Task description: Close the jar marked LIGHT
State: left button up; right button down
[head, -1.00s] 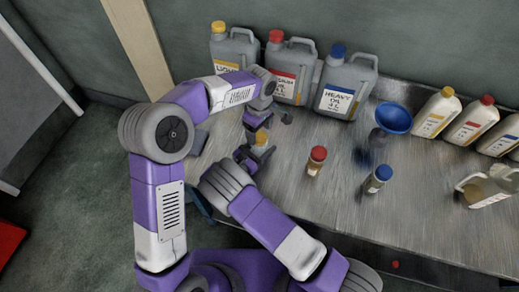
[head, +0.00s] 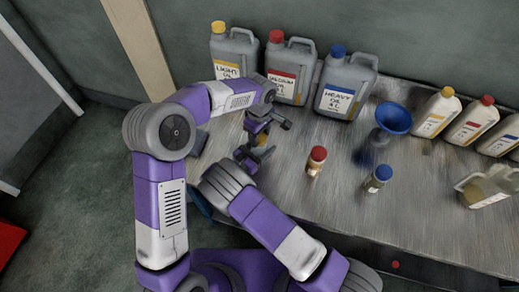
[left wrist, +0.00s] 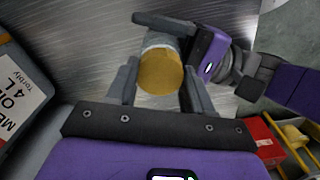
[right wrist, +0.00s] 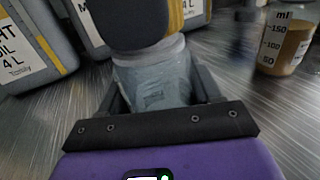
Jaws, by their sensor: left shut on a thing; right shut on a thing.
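The jar with the yellow cap (left wrist: 160,72) stands between my two grippers, mostly hidden in the head view. My left gripper (head: 266,128) comes from above and is shut on the yellow cap; its fingers flank the cap in the left wrist view (left wrist: 157,88). My right gripper (head: 252,160) is shut on the clear jar body (right wrist: 150,85), from the side. The cap sits on top of the jar; whether it is fully tight I cannot tell. The LIGHT mark on the jar is not readable.
A red-capped jar (head: 315,162) and a blue-capped jar (head: 378,179) stand to the right. A blue funnel (head: 394,118) is behind them. Large grey canisters (head: 288,72) line the wall; white bottles (head: 438,112) and a clear jug (head: 485,190) are at the right.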

pick_arm(q)
jog(key=m, duration=0.4)
jog(key=shift+m, duration=0.4)
jog(key=m, duration=0.3)
jog(key=shift+m, duration=0.4)
jog(key=m, duration=0.5)
jog(key=shift+m, duration=0.3)
jog(key=m, duration=0.3)
jog(key=shift+m, duration=0.4)
jog(key=m, duration=0.3)
jog(key=shift+m, duration=0.4)
jog(key=m, duration=0.3)
jog(key=shift+m, duration=0.4)
jog(key=m, duration=0.3)
jog(key=shift+m, duration=0.4)
jog(key=m, duration=0.5)
jog(key=shift+f, duration=0.1)
jog(key=o, duration=1.2)
jog(key=shift+o, duration=0.2)
notch_tip(320, 180, up, 12)
